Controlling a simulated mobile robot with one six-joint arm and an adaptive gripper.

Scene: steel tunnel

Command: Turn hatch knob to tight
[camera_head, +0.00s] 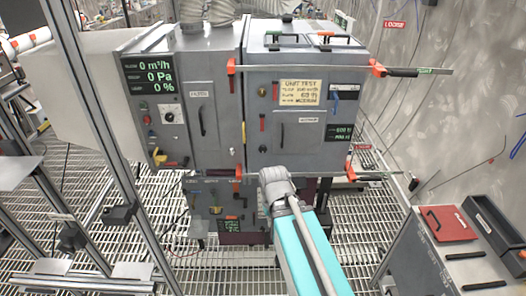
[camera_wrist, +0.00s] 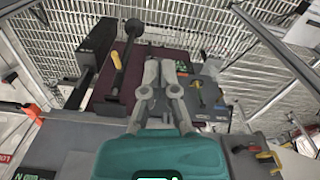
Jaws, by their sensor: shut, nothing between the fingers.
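The hatch door (camera_head: 300,118) is a grey panel with a yellow "UNIT TEST" note, on the right half of the cabinet. A small dark-and-yellow round knob (camera_head: 262,91) sits at its upper left; I cannot tell for sure that it is the hatch knob, and no tight mark is legible. Orange-ended clamp bars cross the door's top and bottom edges. My gripper (camera_wrist: 160,68) shows in the wrist view with its fingers together and nothing between them. It points at the area below the cabinet, apart from the knob. In the head view my wrist covers the cabinet's lower edge and hides the fingers.
Below the cabinet is a lower unit (camera_head: 208,200) with small screens; a maroon panel (camera_wrist: 140,65) lies ahead of my fingers. A dark ball-topped rod (camera_wrist: 133,30) stands near it. A grey bench (camera_head: 430,262) is at the right, metal posts at the left. Grating floor lies between.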

